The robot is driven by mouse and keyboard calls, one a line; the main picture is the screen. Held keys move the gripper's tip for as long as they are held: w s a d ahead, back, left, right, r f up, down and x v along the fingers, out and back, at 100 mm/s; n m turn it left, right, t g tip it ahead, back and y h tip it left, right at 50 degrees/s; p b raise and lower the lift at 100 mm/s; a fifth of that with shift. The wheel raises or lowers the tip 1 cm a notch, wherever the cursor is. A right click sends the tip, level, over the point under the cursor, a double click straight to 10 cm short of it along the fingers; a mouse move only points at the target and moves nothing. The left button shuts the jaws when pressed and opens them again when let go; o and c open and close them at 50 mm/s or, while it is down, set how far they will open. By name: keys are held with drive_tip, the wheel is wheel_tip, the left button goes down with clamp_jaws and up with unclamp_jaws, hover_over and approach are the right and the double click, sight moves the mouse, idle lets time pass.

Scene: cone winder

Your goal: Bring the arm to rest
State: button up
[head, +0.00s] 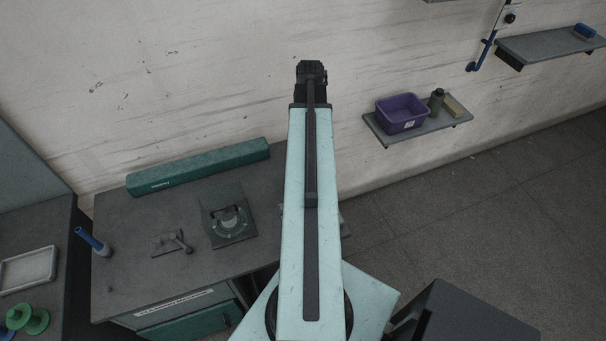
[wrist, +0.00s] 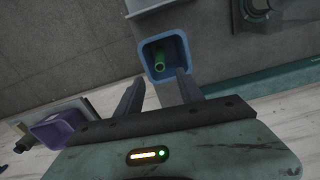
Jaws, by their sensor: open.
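My arm stretches up the middle of the head view, pale green with a dark strip, away from my body toward the wall. My gripper (head: 312,72) is at its far end, small and dark, in front of the bare wall. In the wrist view my gripper (wrist: 158,78) shows two dark fingers standing apart with nothing held between them. A blue bin (wrist: 145,58) with a green cylinder (wrist: 159,62) inside lies beyond the fingertips. I cannot tell how far below it is. The blue bin is not visible in the head view.
A dark bench (head: 120,225) on the left bears a long green box (head: 198,167), a dark fixture (head: 229,224) and a small clamp. A wall shelf (head: 420,131) right of my arm holds a purple bin (head: 402,113) and a bottle (head: 436,99). Open floor lies at the right.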

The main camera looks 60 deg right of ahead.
drive_tip(key=shift+f, duration=0.1)
idle(0.3)
drive_tip(key=w+a+f+n+b, duration=0.3)
drive_tip(key=w+a, duration=0.7)
drive_tip(key=a, duration=0.1)
drive_tip(key=w+a+f+n+b, duration=0.3)
drive_tip(key=w+a+b, duration=0.1)
drive_tip(key=w+a, duration=0.6)
drive_tip(key=a+f+n+b, duration=0.1)
drive_tip(key=a+f+b, duration=0.1)
drive_tip(key=a, duration=1.2)
drive_tip(key=w+a+f+n+b, duration=0.1)
drive_tip(key=a+f+b, duration=0.1)
drive_tip(key=a, duration=1.3)
drive_tip(key=shift+w+f, duration=0.3)
drive_tip(key=shift+f, duration=0.35)
